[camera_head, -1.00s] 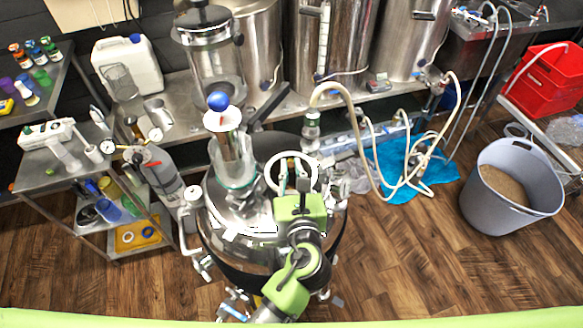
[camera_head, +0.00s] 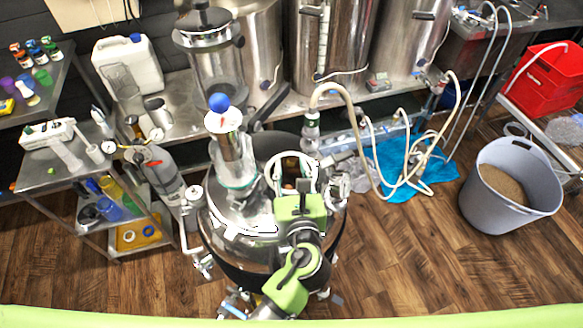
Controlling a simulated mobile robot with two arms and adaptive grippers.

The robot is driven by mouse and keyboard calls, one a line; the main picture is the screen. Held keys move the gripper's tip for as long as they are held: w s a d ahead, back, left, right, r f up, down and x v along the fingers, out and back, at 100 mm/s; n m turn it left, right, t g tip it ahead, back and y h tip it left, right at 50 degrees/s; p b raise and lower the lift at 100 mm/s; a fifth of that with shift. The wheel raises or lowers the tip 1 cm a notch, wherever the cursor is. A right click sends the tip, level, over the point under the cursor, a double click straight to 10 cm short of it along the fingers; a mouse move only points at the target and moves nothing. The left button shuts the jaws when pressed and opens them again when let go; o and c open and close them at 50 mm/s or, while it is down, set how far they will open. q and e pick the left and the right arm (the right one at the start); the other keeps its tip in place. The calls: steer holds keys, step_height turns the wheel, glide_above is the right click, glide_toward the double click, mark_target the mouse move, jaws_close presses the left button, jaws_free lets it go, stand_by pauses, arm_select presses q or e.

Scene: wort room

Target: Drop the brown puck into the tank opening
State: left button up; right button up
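The tank (camera_head: 240,225) is a round steel vessel in the middle of the head view. Its round opening (camera_head: 272,171), with a pale rim, is at the top right of the lid. A small brown patch, perhaps the brown puck (camera_head: 290,182), shows between the fingertips, inside the opening's outline. The gripper body hides part of it, so I cannot tell its exact height. My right gripper is not in view.
Hoses (camera_head: 345,100) and a blue sheet (camera_head: 400,160) lie to the right. A grey bucket (camera_head: 512,187) stands far right.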

arm_select(q)
steer(key=v, duration=1.2)
steer(key=shift+f, duration=0.15)
stand_by(0.4)
